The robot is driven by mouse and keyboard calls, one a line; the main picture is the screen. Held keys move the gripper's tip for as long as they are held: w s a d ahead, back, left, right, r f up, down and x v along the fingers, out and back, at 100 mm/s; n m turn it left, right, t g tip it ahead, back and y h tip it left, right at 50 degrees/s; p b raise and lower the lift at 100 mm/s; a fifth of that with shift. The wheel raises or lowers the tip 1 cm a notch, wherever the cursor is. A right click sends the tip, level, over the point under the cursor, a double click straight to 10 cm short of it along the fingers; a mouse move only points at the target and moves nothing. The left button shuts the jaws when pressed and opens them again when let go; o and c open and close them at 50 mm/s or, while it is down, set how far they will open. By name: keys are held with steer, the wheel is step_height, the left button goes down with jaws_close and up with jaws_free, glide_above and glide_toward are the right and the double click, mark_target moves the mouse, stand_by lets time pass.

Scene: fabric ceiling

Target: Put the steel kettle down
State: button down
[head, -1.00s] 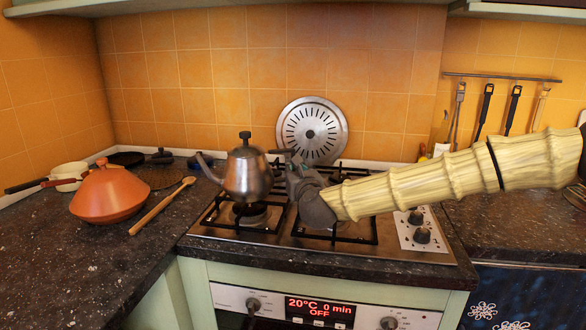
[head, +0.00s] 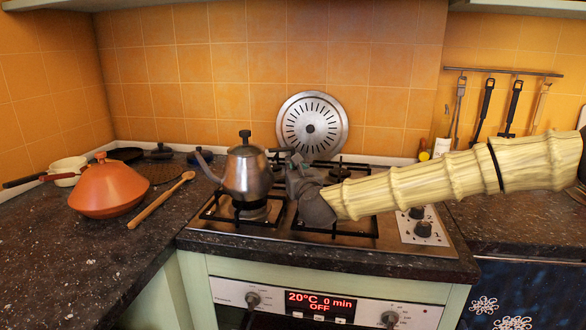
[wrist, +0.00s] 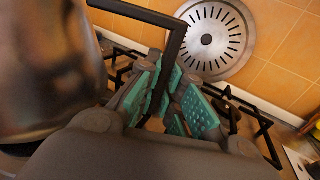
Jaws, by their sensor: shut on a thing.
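The steel kettle (head: 247,173) is upright over the front left burner of the gas hob (head: 290,236), its spout to the left and its handle to the right. In the head view I cannot tell whether its base touches the grate. My gripper (head: 293,168) is at the right side of the kettle, shut on its handle. In the wrist view the kettle's body (wrist: 45,75) fills the left side, blurred. The dark handle (wrist: 172,50) passes between the green finger pads of my gripper (wrist: 170,100).
A round slotted steel disc (head: 312,126) leans on the tiles behind the hob. An orange lidded pot (head: 107,190) and a wooden spoon (head: 160,200) lie on the counter at left. The front right grate (head: 345,228) looks clear beneath my arm.

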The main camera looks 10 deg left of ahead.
steer(key=shift+f, duration=0.1)
steer(key=c, duration=1.5)
jaws_free()
steer(key=shift+f, duration=0.2)
steer(key=v, duration=1.2)
steer(key=shift+r, duration=0.15)
